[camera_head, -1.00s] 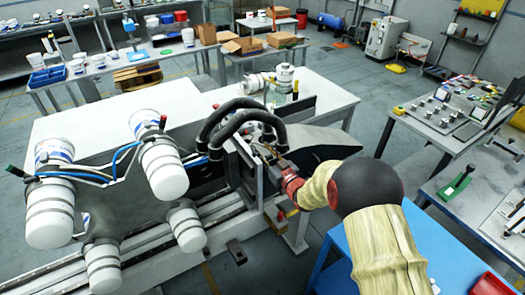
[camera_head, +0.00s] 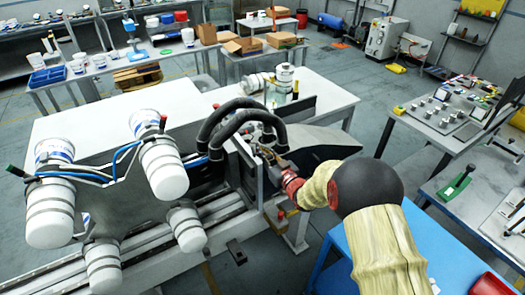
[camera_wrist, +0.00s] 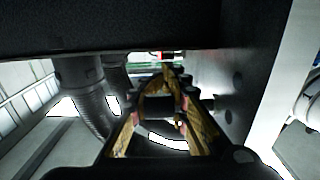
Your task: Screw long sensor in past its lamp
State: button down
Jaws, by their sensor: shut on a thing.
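My gripper (camera_head: 268,156) reaches into the machine, beside a grey upright plate (camera_head: 240,165) and below two thick black hoses. In the wrist view my gripper (camera_wrist: 170,84) has its yellow-and-black fingers drawn together. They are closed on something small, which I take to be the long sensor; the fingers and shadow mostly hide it. A thin yellowish upright shape (camera_wrist: 167,70) shows just past the fingertips, and I cannot tell whether it is part of the sensor. I cannot make out the lamp or the thread clearly in either view.
A dark beam (camera_wrist: 100,25) crosses above the fingers, and a dark wall with round holes (camera_wrist: 228,85) stands close on their right. A ribbed hose (camera_wrist: 88,95) hangs at left. White cylinders (camera_head: 165,170) with blue tubes are left of the machine; a blue table (camera_head: 440,255) stands at front right.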

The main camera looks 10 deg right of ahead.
jog(key=shift+g+h+p, duration=0.3)
jog(key=shift+g+p, duration=0.5)
jog(key=shift+p, duration=0.2)
jog(key=shift+f+g+p, duration=0.3)
jog(key=shift+f+g, duration=0.1)
jog(key=shift+f, duration=0.1)
jog(key=c, duration=1.6)
grip_release()
jog(key=shift+d, duration=0.1)
jog(key=shift+c, duration=0.2)
jog(key=v, duration=1.2)
jog(key=shift+f, duration=0.1)
